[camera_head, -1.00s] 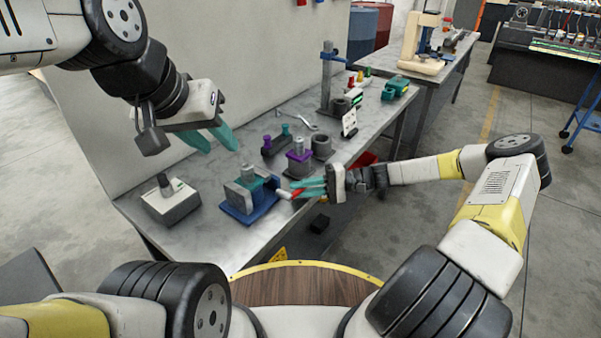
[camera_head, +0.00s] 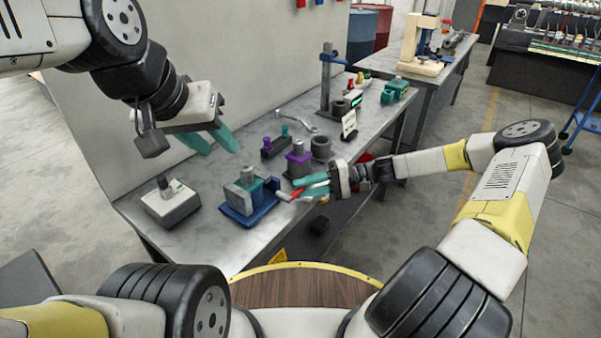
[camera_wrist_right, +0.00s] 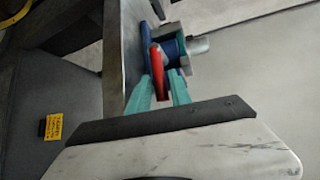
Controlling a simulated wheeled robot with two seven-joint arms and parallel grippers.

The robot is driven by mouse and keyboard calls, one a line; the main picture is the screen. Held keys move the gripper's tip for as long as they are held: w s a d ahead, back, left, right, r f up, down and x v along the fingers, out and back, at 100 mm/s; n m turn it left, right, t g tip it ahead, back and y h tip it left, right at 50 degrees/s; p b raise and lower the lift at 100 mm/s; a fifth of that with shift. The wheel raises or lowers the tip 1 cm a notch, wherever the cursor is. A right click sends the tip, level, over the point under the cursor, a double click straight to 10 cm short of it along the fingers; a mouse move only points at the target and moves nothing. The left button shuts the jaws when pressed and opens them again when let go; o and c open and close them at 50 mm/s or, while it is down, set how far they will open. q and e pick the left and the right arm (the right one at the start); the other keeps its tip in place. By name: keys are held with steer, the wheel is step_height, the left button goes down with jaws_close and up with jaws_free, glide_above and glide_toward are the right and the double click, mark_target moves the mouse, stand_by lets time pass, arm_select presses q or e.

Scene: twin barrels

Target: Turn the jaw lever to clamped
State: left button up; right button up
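The vise, a blue base (camera_head: 238,216) with a grey and teal block (camera_head: 247,187), stands near the front edge of the bench. Its red lever (camera_head: 297,192) points right toward my right gripper (camera_head: 308,187). In the right wrist view the red lever (camera_wrist_right: 158,72) lies between the two teal fingers of my right gripper (camera_wrist_right: 161,85). The fingers look apart, one on each side of it; whether either touches it is hard to tell. My left gripper (camera_head: 220,144) is open and empty, above the bench at the back left.
A grey box with a black knob (camera_head: 172,204) stands left of the vise. A purple-collared fixture (camera_head: 299,160), a dark ring (camera_head: 321,147) and a wrench (camera_head: 297,121) lie behind it. The floor right of the bench is mostly clear.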

steer(key=s+v, duration=0.1)
steer(key=v, duration=0.5)
steer(key=shift+w+d, duration=0.35)
steer(key=shift+w, duration=0.2)
steer(key=s+d+r+t+h, duration=0.3)
steer(key=s+r+h, duration=0.3)
steer(key=s+r, duration=0.4)
steer(key=s+d+r+t+h, duration=0.3)
steer(key=s+r+t+h, duration=0.2)
steer(key=s+r, duration=0.6)
step_height(320, 180, up, 6)
steer(key=h, duration=0.2)
steer(key=shift+h, duration=0.3)
steer(key=shift+s+d, duration=0.1)
steer(key=shift+d, duration=0.05)
